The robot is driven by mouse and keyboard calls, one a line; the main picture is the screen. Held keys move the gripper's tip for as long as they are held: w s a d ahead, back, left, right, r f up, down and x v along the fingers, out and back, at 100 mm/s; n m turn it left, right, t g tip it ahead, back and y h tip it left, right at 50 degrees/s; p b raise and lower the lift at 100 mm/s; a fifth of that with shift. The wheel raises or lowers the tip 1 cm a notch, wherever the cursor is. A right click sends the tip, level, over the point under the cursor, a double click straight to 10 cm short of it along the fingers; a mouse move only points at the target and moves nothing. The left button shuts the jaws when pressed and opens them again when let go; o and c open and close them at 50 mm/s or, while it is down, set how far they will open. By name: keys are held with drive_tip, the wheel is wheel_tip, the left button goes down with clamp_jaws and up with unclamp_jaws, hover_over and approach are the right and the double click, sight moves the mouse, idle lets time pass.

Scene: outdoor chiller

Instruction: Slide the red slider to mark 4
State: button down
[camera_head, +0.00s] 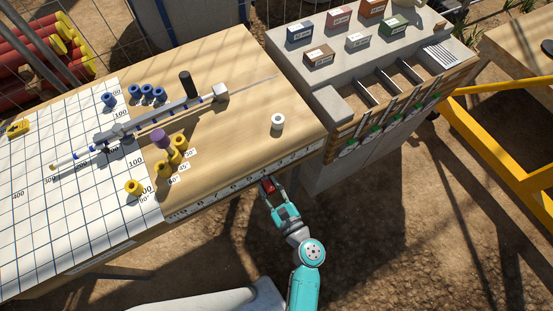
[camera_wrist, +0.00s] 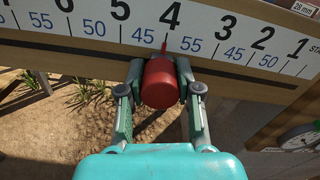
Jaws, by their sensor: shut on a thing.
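The red slider (camera_wrist: 162,84) is a short red cylinder at the lower edge of a white number scale (camera_wrist: 235,48) in the wrist view. Its thin red pointer (camera_wrist: 164,46) reaches up just under the numeral 4 (camera_wrist: 170,14), between a blue 45 on the left and a blue 55 on the right. My gripper (camera_wrist: 161,80) is shut on the slider, one finger on each side. In the head view the red slider (camera_head: 268,186) shows small at the table's front edge between my fingers. The exact tick at the pointer is hard to tell.
The wooden table (camera_head: 235,130) holds a white cup-like piece (camera_head: 278,121), yellow and blue pegs, and a long rod fixture (camera_head: 185,103). A grey bench with coloured boxes (camera_head: 338,18) stands at the right, and a yellow frame (camera_head: 500,125) beyond it. Open dirt lies below.

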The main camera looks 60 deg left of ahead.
drive_tip(key=c, duration=0.8)
unclamp_jaws()
drive_tip(key=shift+o, duration=0.2)
drive_tip(key=d, duration=1.2)
drive_tip(key=shift+s, duration=0.45)
